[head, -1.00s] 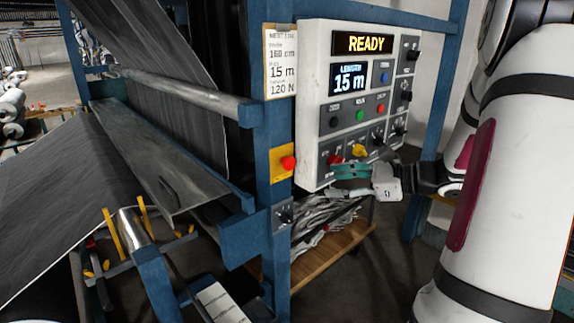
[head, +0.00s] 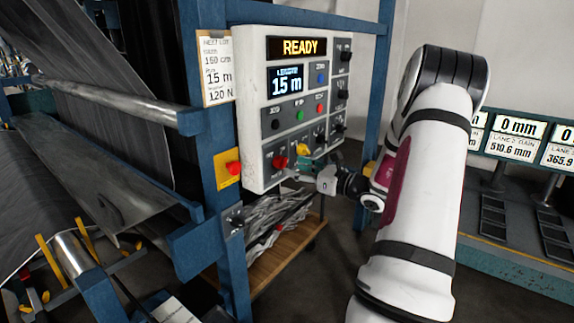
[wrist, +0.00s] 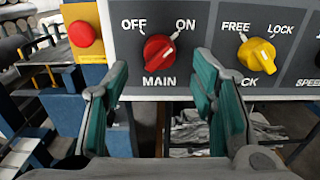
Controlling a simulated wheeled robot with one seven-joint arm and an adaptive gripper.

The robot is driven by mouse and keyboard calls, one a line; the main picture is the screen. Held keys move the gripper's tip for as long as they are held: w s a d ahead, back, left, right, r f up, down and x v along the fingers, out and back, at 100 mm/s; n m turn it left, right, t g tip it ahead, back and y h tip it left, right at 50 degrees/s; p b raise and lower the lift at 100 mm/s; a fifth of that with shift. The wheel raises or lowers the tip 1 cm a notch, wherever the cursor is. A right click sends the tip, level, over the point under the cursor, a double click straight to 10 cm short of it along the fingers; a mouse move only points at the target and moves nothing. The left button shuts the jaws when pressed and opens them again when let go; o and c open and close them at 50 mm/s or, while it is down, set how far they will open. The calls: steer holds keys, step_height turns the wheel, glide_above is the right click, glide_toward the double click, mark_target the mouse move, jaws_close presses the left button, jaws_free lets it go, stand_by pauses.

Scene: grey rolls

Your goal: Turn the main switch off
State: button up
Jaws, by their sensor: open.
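The red MAIN switch (wrist: 159,52) is a rotary knob at the lower left of the control panel, with OFF at its upper left and ON at its upper right. Its white mark points up and right, toward ON. It also shows in the head view (head: 280,162). My gripper (wrist: 163,85) is open, its teal-padded fingers apart and below the knob on either side, with nothing between them. In the head view my gripper (head: 304,167) is at the panel's lower edge. The white control panel (head: 250,100) shows READY and 15 m.
A yellow FREE/LOCK knob (wrist: 256,53) sits right of the red switch. A red button on a yellow plate (wrist: 82,34) is to its left on the blue post. A cart with grey scraps (head: 275,235) stands below. Measuring displays (head: 520,127) are at the right.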

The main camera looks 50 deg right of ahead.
mark_target(281, 163)
steer(key=w, duration=0.4)
steer(key=shift+w+a, duration=0.2)
steer(key=shift+w, duration=0.05)
steer(key=c, duration=1.2)
